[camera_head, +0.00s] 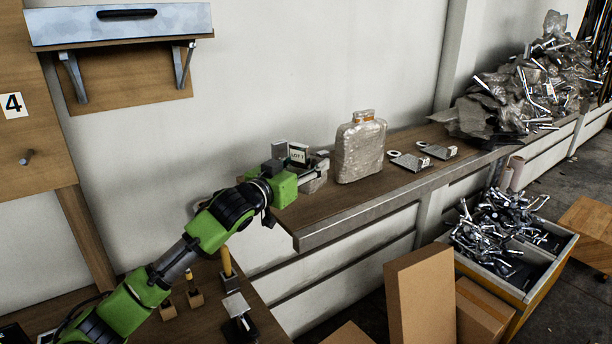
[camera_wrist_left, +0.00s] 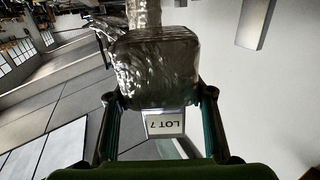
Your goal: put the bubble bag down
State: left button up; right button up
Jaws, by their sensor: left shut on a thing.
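The bubble bag (camera_head: 358,152) is a silvery, wrapped, upright bundle with an orange-brown patch near its top. It is over the wooden bench near the wall. Its lower edge appears at the bench top, but I cannot tell whether it bears on it. My left gripper (camera_head: 318,168) comes in from the left and is shut on the bag's left side. In the left wrist view the fingers flank the bag (camera_wrist_left: 155,68), with a white "LOT 7" card (camera_wrist_left: 165,124) between them. My right gripper is out of view.
Cardboard boxes (camera_head: 432,295) and a bin of metal parts (camera_head: 505,235) stand on the floor in front.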

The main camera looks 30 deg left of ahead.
pick_arm(q)
jog(key=shift+w+a+f, duration=0.4)
jog(key=shift+f, duration=0.15)
jog(key=shift+w+a+f, duration=0.35)
jog(key=shift+a+f, duration=0.05)
jog(key=shift+f, duration=0.15)
notch_tip(320, 180, down, 3)
jog(key=shift+w+a+r+p, duration=0.1)
jog(key=shift+a+p, duration=0.05)
jog(key=shift+p, duration=0.7)
jog(key=shift+f, duration=0.4)
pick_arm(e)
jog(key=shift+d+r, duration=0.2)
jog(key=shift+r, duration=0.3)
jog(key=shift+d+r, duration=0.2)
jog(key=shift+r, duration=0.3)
pick_arm(q)
jog(key=o, duration=1.1)
jog(key=shift+f, duration=0.15)
jog(key=shift+c, duration=0.2)
